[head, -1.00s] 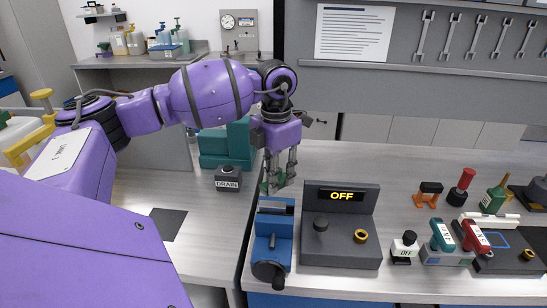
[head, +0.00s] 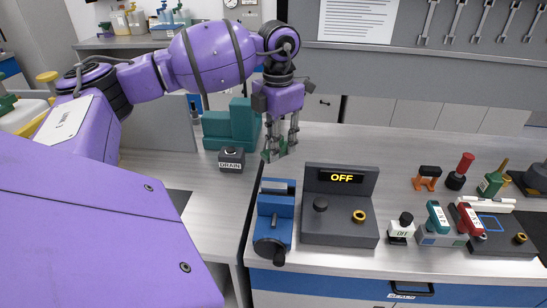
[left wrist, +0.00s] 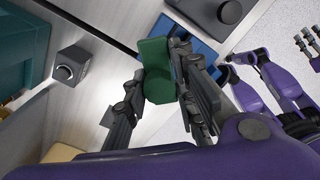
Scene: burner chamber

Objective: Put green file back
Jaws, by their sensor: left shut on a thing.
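My left gripper (head: 280,148) is just behind the blue vise (head: 273,220), above the bench's left end. It is shut on a green block-shaped thing (head: 267,155), which I take to be the green file. In the left wrist view the green piece (left wrist: 157,70) sits between the fingers (left wrist: 160,90), and only its green part shows. What hangs below the fingers is hidden. A purple arm, seemingly my right one, shows at the right of the left wrist view with small dark fingers (left wrist: 305,43), too small to judge.
A grey box reading OFF (head: 340,225) stands right of the vise. A DRAIN button box (head: 231,159) and teal blocks (head: 232,125) are to the left. Several tools stand at the right, including a green block with a handle (head: 490,184). The bench's middle back is clear.

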